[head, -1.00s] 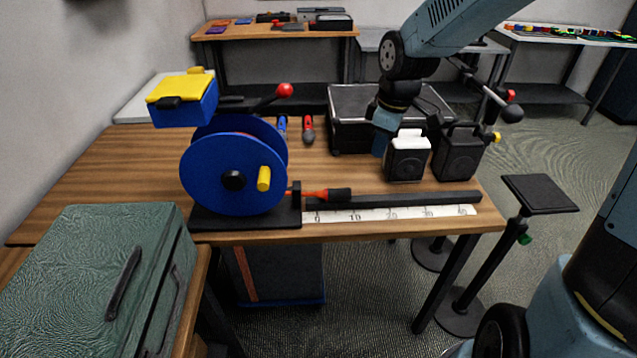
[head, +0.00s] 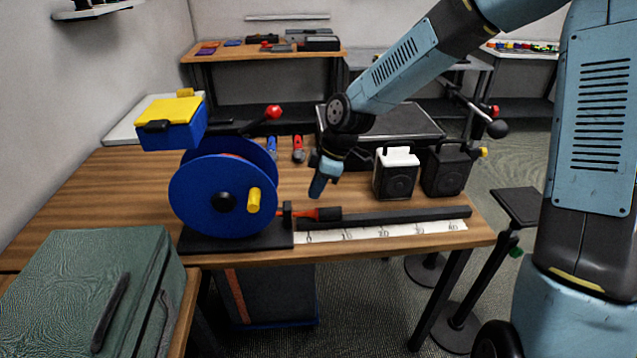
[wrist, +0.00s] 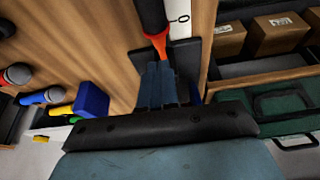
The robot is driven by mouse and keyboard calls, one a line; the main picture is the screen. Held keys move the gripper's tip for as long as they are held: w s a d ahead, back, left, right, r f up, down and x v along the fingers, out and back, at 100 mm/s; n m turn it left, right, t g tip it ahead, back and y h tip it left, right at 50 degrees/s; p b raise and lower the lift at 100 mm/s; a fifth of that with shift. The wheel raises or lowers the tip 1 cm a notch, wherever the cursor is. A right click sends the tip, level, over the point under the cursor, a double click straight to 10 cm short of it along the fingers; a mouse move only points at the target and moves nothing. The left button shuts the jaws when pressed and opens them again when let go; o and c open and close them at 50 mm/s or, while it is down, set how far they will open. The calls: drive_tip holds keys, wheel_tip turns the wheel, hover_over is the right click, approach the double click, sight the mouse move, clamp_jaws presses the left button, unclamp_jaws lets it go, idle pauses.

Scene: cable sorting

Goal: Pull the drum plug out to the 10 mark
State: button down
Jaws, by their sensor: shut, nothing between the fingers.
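The blue cable drum (head: 205,190) stands on a black base at the left of the table, with a yellow crank knob. The plug (head: 328,214), a black body with an orange-red neck, sticks out to the right of the drum's guide post. Its black body lies between the 0 and 10 marks of the white scale strip (head: 400,232). My gripper (head: 317,192) is shut and empty, pointing down just above and behind the plug. In the wrist view, the plug (wrist: 152,14) shows just beyond my shut fingers (wrist: 160,75). The drum is largely hidden there.
A dark rail (head: 400,215) runs behind the scale. A white-topped canister (head: 396,172) and a black canister (head: 444,170) stand behind it. A black case (head: 385,120) is at the back. A green box (head: 85,280) stands front left.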

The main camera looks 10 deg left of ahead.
sight(329, 214)
drive_tip(key=shift+x, duration=3.15)
drive_tip(key=shift+d, duration=0.1)
